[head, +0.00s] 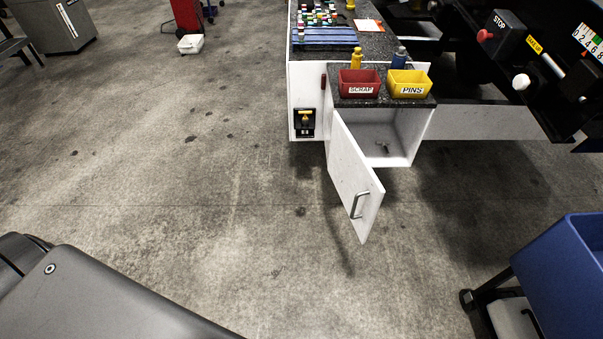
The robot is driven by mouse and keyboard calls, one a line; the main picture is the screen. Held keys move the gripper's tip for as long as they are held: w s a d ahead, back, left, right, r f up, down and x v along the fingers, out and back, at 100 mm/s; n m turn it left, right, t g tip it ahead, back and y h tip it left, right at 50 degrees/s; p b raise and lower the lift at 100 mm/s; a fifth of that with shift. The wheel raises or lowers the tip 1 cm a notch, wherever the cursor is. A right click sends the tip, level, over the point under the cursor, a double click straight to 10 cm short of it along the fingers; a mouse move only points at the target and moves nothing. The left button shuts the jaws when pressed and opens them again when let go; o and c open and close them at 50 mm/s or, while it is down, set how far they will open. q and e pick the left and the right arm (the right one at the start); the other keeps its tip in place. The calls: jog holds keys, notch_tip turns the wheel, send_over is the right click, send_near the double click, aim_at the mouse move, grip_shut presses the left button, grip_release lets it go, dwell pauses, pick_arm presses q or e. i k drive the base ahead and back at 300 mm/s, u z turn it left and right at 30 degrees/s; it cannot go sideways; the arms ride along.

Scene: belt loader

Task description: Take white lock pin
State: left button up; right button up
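A small white round knob (521,82) shows on the dark machine at the upper right; I cannot tell whether it is the white lock pin. A yellow bin labelled PINS (409,84) stands on the dark counter top, but I cannot make out any pins in it. A small dark metallic item (383,147) lies inside the open white cabinet (411,140); it is too small to identify. Neither of my grippers is in view.
The cabinet door (354,178) hangs open toward me. A red SCRAP bin (359,84) sits beside the PINS bin, with a yellow bottle (356,58) and a blue bottle (400,57) behind. A blue cart (560,285) stands lower right.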

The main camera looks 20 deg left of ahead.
aim_at(383, 143)
jog(key=u, duration=0.25)
jog(key=i, duration=1)
